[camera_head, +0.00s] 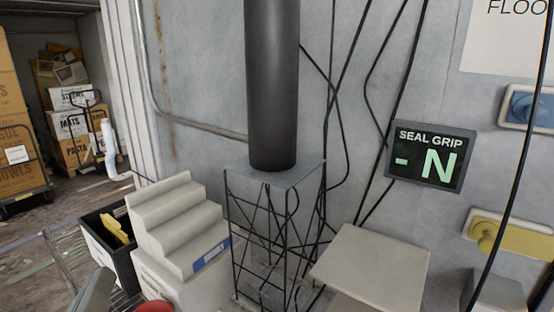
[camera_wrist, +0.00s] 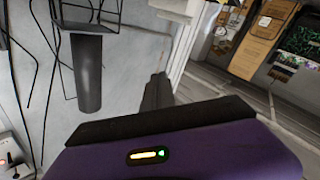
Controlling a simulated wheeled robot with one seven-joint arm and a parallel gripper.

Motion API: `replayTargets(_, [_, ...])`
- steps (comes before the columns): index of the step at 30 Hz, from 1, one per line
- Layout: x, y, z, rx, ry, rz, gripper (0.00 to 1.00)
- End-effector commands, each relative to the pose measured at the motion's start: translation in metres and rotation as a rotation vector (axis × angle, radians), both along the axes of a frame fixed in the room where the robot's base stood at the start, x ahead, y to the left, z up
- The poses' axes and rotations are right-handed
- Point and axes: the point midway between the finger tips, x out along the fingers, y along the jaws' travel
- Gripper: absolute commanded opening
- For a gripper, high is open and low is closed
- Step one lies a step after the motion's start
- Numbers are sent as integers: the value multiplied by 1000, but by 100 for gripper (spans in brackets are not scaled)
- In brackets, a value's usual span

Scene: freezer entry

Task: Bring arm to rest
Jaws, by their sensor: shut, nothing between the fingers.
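My gripper (camera_wrist: 157,80) shows in the wrist view as a dark tapered shape beyond a purple housing with a small lit indicator. Its fingers are together and empty, touching nothing that I can see. The wrist view is turned upside down. In the head view only a grey piece and a bit of red show at the bottom left edge, and I cannot tell whether they belong to my arm.
A black cylinder (camera_head: 272,90) stands on a wire-frame stand (camera_head: 275,174) by the grey wall. White steps (camera_head: 180,225), a black bin (camera_head: 107,248) and a pale platform (camera_head: 372,265) are close by. A screen (camera_head: 430,157) reads "SEAL GRIP - N". Stacked boxes (camera_head: 72,125) stand far left.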

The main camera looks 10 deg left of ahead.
Motion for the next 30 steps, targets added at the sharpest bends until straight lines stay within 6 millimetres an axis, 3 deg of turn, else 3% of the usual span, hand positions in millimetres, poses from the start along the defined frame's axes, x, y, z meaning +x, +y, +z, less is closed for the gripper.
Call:
replayTargets(3, [12, -16, -18, 9, -117, 77, 0])
replayTargets(11, [18, -71, -75, 33, -215, 227, 0])
replayTargets(20, [1, -173, -156, 97, -136, 288, 0])
replayTargets(30, [-51, -303, -226, 252, 66, 140, 0])
